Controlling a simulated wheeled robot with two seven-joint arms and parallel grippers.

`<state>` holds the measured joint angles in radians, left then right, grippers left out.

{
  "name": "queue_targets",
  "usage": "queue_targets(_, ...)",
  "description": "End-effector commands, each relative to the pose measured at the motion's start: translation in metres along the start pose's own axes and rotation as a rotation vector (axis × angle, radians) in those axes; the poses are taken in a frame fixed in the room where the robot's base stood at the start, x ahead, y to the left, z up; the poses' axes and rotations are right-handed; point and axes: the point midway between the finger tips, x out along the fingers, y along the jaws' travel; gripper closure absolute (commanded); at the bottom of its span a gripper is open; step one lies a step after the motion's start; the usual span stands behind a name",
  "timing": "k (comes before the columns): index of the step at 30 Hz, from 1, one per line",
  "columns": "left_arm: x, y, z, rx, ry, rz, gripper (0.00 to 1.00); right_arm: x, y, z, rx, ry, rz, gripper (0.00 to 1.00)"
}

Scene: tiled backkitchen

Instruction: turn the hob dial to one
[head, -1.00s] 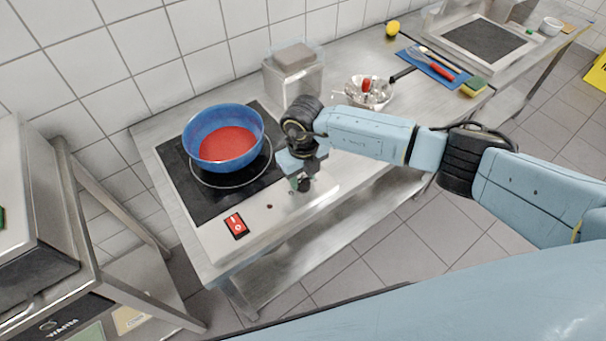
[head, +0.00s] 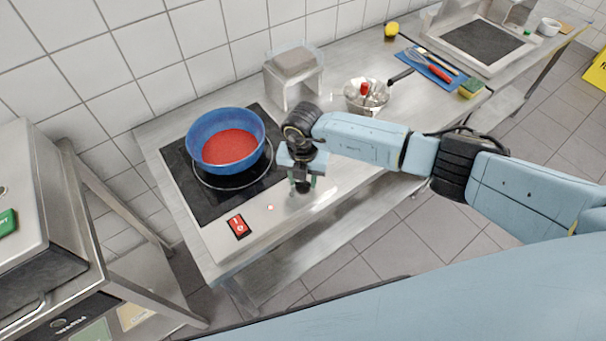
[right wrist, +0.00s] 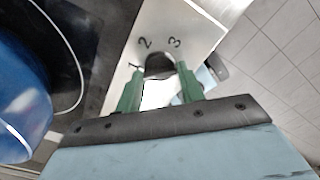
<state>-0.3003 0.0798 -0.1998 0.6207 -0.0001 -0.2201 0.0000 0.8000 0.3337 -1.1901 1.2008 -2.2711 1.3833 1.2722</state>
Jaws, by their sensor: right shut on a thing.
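The hob (head: 212,205) is a black glass plate in a steel front with a red rocker switch (head: 239,226). The dark hob dial (head: 303,188) is at the right of that front, mostly covered by my right gripper (head: 302,182). In the right wrist view the dial (right wrist: 158,66) sits between the green fingertips of the gripper (right wrist: 160,82), which is shut on it. The printed 2 and 3 show beyond the dial, with a partly seen mark left of the 2. The dial's pointer cannot be made out. My left gripper is out of view.
A blue pan (head: 228,165) with red contents stands on the hob. A small light (head: 270,207) glows near the switch.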

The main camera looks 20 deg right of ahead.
Motion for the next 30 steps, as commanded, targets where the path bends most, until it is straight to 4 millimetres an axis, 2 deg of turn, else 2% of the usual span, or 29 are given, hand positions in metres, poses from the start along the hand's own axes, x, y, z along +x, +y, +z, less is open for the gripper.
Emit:
queue_targets(12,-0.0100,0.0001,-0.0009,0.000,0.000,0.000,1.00,-0.0018,0.0003,0.0013,0.194,-0.002,0.001,0.85)
queue_targets(29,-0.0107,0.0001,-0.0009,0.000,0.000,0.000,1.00,-0.0014,0.0003,0.0017,0.220,-0.004,0.002,0.85)
queue_targets(30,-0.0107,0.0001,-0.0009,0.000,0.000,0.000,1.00,-0.0014,0.0003,0.0018,0.220,-0.004,0.002,0.58)
